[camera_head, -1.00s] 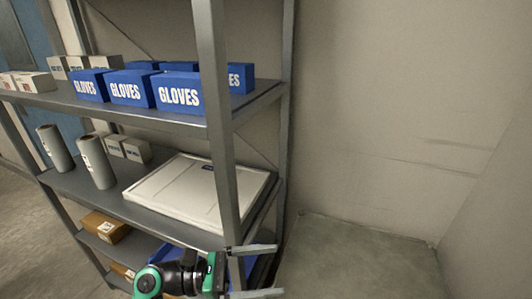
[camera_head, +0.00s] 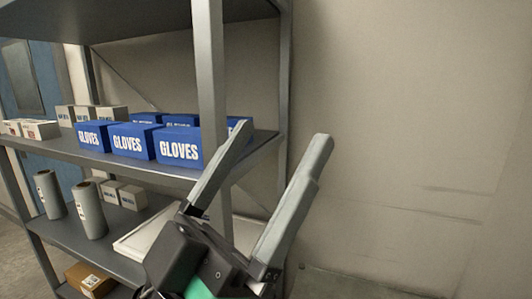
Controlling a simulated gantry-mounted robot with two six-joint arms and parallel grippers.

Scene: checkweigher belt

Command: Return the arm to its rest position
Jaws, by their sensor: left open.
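My left gripper (camera_head: 279,145) is large in the lower middle of the camera_head view. Its two long grey fingers point up and to the right, spread wide apart with nothing between them. It is in front of the shelf's front-right post and hides part of the middle shelf. Behind the left finger is the right end of the row of blue glove boxes (camera_head: 180,146); I cannot tell how far apart they are. My right gripper is not in view.
A grey metal shelf unit (camera_head: 213,70) fills the left. Its middle shelf holds two grey rolls (camera_head: 89,211), small boxes (camera_head: 132,197) and a flat white box (camera_head: 143,241), partly hidden. A brown carton (camera_head: 89,279) is below. The wall (camera_head: 430,110) on the right is bare.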

